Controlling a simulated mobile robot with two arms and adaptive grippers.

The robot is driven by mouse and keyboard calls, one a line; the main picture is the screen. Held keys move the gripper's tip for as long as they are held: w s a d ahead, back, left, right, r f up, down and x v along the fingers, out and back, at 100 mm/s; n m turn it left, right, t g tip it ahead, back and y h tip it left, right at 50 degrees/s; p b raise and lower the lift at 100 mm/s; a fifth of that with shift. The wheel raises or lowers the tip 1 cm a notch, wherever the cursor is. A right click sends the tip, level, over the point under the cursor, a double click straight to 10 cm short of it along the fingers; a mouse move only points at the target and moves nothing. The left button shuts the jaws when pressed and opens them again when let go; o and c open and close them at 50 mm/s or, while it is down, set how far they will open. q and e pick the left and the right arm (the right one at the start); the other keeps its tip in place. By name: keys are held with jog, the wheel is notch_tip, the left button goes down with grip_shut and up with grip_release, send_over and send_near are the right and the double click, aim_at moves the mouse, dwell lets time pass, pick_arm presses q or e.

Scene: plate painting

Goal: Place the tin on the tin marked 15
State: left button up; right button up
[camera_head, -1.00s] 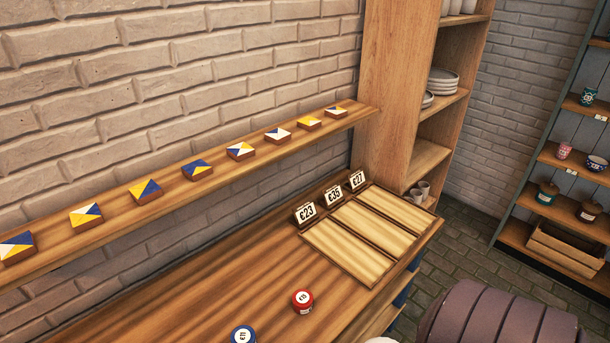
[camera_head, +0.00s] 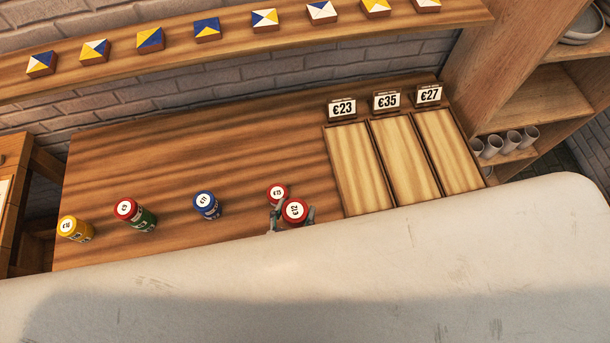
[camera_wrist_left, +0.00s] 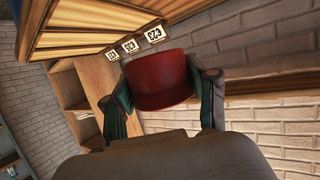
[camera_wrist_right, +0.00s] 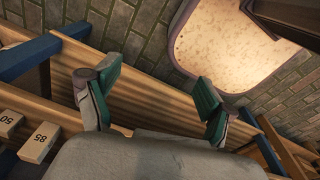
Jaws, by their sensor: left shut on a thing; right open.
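A red tin (camera_head: 295,211) is held in my left gripper (camera_head: 292,217). The left wrist view shows this red tin (camera_wrist_left: 160,80) between the two fingers (camera_wrist_left: 163,95). Close behind it, on the wooden counter (camera_head: 130,170), stands another red tin (camera_head: 277,193) whose lid appears to read 15. The held tin partly hides it, and I cannot tell whether they touch. To the left stand a blue tin (camera_head: 207,206), a green tin with a red lid (camera_head: 135,214) and a yellow tin (camera_head: 76,229). My right gripper (camera_wrist_right: 150,98) is open and empty in the right wrist view.
Three pale trays (camera_head: 358,170) with price cards 23, 35 and 27 lie right of the tins. A wall shelf (camera_head: 120,60) with patterned blocks runs above. A large pale surface fills the foreground. The counter's middle is clear.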

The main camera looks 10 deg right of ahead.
pick_arm(q)
jog(key=shift+w+d+f+b, duration=0.1)
jog(key=shift+w+f+b, duration=0.1)
jog(key=shift+f+b, duration=0.15)
jog(key=w+a+f+b, duration=0.2)
jog(key=w+f+b, duration=0.2)
jog(key=w+b, duration=0.1)
jog(key=b, duration=0.3)
send_over(277, 193)
jog(key=shift+s+d+f, duration=0.1)
jog(key=shift+s+f, duration=0.15)
jog(key=shift+f, duration=0.3)
jog(key=shift+s+d+f, duration=0.1)
jog(key=shift+s+f, duration=0.1)
jog(key=shift+f, duration=0.35)
jog(key=shift+w+a+f, duration=0.1)
jog(key=shift+w+a, duration=0.05)
jog(key=shift+w, duration=0.35)
jog(key=shift+f+b, duration=0.2)
jog(key=shift+b, duration=0.3)
notch_tip(277, 193, down, 4)
jog(key=b, duration=0.4)
jog(key=shift+r, duration=0.3)
pick_arm(e)
notch_tip(277, 193, down, 14)
jog(key=a, duration=0.1)
jog(key=shift+r, duration=0.25)
jog(key=shift+a, duration=0.2)
